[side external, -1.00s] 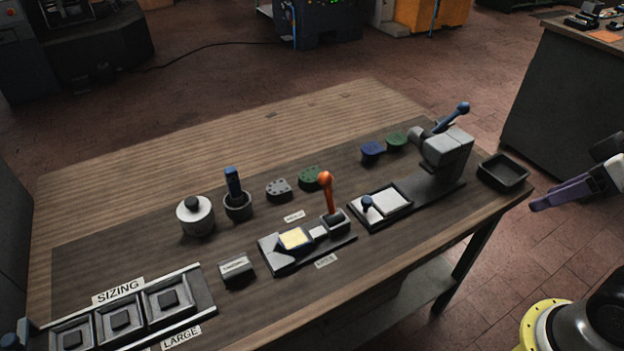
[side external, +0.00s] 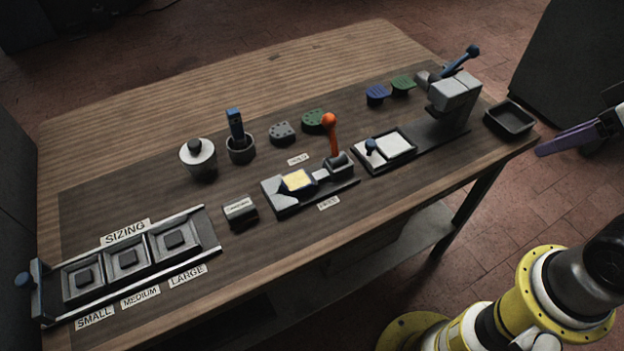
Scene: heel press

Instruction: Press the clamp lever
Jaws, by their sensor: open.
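The clamp lever (side external: 331,135) is an orange handle with a round knob. It stands nearly upright on the clamp fixture (side external: 284,201), near the middle of the bench. A pale yellow square piece (side external: 298,180) lies on the fixture, left of the lever's base. My gripper (side external: 545,150) shows only in part at the right edge, with purple fingers pointing left. It is beyond the bench's right end, far from the lever and touching nothing. The gap between its fingers is hard to see from this side.
Right of the clamp stands a grey press (side external: 455,95) with a blue-tipped handle, beside a black tray (side external: 510,118). Behind the lever lie green and grey pads (side external: 283,132). A pot with a blue-handled tool (side external: 240,148), a round canister (side external: 198,158) and a sizing rack (side external: 125,265) are left.

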